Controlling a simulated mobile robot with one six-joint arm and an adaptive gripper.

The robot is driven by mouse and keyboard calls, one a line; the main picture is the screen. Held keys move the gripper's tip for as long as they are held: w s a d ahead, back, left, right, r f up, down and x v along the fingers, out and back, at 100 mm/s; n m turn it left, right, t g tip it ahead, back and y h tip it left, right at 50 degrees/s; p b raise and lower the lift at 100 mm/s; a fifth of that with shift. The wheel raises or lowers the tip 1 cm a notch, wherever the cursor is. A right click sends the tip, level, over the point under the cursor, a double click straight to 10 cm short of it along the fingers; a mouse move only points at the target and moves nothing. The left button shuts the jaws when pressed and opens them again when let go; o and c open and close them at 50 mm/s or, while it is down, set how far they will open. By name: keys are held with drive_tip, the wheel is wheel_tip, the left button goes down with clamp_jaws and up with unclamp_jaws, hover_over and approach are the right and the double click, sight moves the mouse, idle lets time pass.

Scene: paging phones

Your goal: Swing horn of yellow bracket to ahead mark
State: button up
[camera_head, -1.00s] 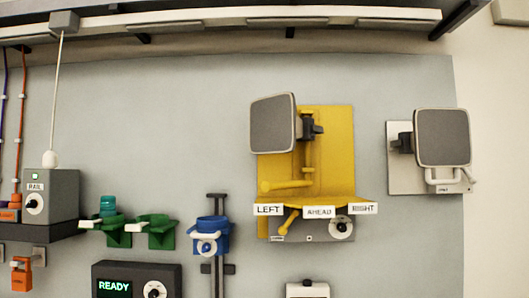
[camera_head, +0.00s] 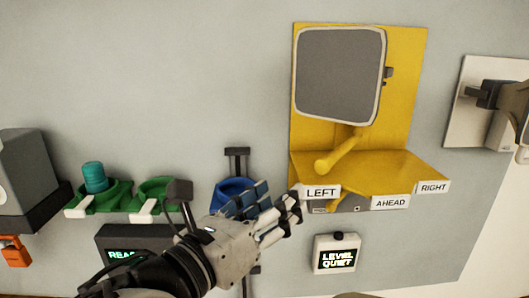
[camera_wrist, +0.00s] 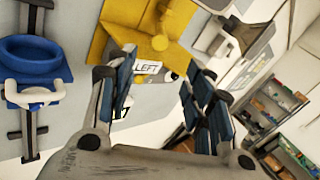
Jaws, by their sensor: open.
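The yellow bracket (camera_head: 405,100) is fixed to the grey wall panel in the upper right of the head view. Its horn (camera_head: 337,85) has a grey square face. A yellow handle (camera_head: 338,152) sticks out below the horn, its knob above the LEFT label (camera_head: 321,191). The AHEAD label (camera_head: 391,202) is at the middle of the shelf edge and the RIGHT label (camera_head: 433,187) at its right. My gripper (camera_head: 285,213) is open and empty, just left of and below the LEFT label. In the wrist view the bracket (camera_wrist: 130,30) and its knob (camera_wrist: 160,43) show beyond the fingers.
A blue holder (camera_head: 232,190) is beside my gripper, partly hidden by it. Green holders (camera_head: 157,190) are further left. A small box with a lit screen (camera_head: 337,255) is below the bracket. A white bracket (camera_head: 470,120) is at the right.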

sight(321, 167)
drive_tip(key=p+x, duration=0.2)
drive_tip(key=x, duration=1.4)
drive_tip(key=shift+w+d+f, duration=0.1)
drive_tip(key=shift+w+d, duration=0.2)
clamp_jaws()
